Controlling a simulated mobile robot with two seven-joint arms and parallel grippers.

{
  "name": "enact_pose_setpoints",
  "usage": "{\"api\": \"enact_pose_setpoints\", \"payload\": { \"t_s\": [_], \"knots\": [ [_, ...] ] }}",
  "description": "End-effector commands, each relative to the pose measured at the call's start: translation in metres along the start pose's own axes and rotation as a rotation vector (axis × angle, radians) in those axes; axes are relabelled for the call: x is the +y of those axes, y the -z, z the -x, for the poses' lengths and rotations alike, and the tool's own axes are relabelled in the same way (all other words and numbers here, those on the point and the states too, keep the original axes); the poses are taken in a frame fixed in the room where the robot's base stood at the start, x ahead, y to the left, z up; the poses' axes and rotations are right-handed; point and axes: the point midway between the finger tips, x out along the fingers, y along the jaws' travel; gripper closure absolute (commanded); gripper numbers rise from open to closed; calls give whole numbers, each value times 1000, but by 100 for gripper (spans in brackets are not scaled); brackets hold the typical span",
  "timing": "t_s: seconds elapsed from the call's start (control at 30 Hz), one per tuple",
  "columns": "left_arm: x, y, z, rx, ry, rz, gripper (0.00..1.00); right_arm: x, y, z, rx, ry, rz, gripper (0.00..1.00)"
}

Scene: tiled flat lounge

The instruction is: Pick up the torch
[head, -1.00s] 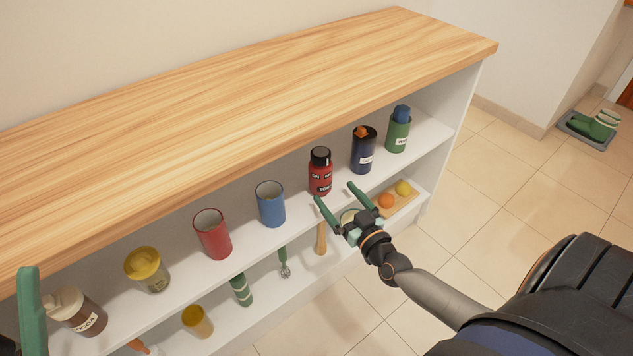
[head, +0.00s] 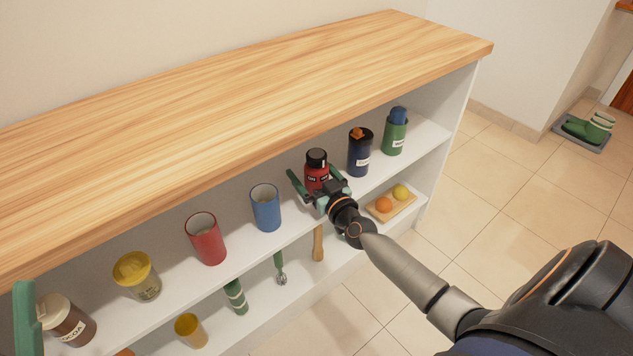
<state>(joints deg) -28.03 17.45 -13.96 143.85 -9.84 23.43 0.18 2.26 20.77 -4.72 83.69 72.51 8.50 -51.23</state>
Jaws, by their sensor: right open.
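The torch (head: 317,160) is a red cylinder with a black cap and dark labels, upright on the upper shelf of the white unit. My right gripper (head: 313,173) is open in front of it, with one green finger to the left of the torch and the other at its right side. The gripper hides the torch's lower part, and I cannot tell whether the fingers touch it. Of my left gripper (head: 27,318), only a green finger shows at the left edge; its opening is not visible.
On the upper shelf, a blue cup (head: 266,212) stands left of the torch and a dark blue canister (head: 359,157) close on its right. The wooden top (head: 250,120) overhangs the shelf. A fruit board (head: 405,204) lies on the lower shelf.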

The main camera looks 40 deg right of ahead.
Motion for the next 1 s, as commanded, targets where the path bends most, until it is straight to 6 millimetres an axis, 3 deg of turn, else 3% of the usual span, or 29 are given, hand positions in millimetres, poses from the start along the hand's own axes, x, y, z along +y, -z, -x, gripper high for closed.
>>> {"api": "enact_pose_setpoints", "payload": {
  "t_s": [0.1,0.9,1.0],
  "knots": [
    [1,0,0,0,-5,-1,50,0,0,0,0,0,0,0],
    [1,1,0,3,-9,-4,50,0,0,1,0,0,1,90],
    [1,1,0,4,-7,-3,50,0,1,0,1,-1,1,95]
  ]
}}
